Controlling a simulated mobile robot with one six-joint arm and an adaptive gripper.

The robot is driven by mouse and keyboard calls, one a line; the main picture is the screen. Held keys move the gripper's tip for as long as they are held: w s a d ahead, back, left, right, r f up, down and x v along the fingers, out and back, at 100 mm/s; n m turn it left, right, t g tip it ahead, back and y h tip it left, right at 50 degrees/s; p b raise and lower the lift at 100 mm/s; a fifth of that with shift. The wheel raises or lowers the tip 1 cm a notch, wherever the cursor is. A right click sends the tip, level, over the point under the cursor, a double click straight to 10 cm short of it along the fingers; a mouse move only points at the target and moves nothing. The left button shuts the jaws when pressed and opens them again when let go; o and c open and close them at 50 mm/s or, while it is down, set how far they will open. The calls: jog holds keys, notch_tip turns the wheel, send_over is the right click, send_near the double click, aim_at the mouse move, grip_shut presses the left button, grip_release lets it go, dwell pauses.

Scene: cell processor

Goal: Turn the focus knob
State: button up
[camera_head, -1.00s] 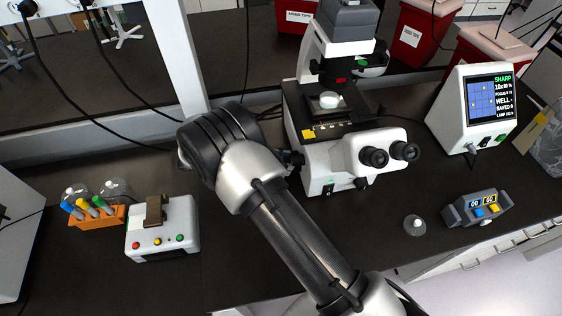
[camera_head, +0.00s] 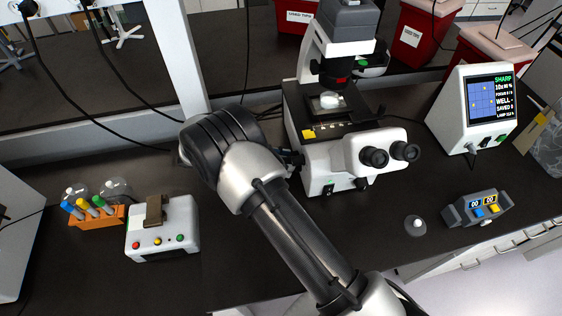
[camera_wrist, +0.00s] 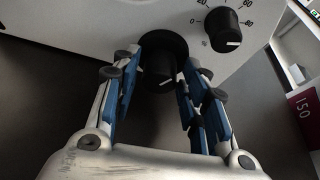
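My gripper (camera_wrist: 158,82) has blue-padded fingers, one on each side of a black round knob (camera_wrist: 160,62) on a pale housing. The knob has a wider black collar behind it and a small white mark. The fingertips are close to its sides; I cannot tell whether they press on it. In the head view my dark and silver arm reaches to the left side of the white microscope (camera_head: 347,165) and hides my gripper and the knob. The monitor (camera_head: 487,101) reads "SHARP" in green.
A second black knob (camera_wrist: 228,30) with a numbered scale sits right of the fingers. A white device with coloured buttons (camera_head: 161,228) and an orange tube rack (camera_head: 98,217) stand at the left. A grey unit (camera_head: 476,208) stands at the right. Dark bench shows between them.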

jog(key=shift+o, duration=0.6)
jog(key=shift+a+r, duration=0.15)
jog(key=shift+a, duration=0.25)
jog(key=v, duration=1.1)
jog(key=shift+r, duration=0.1)
jog(key=shift+s, duration=0.1)
dwell(1.4)
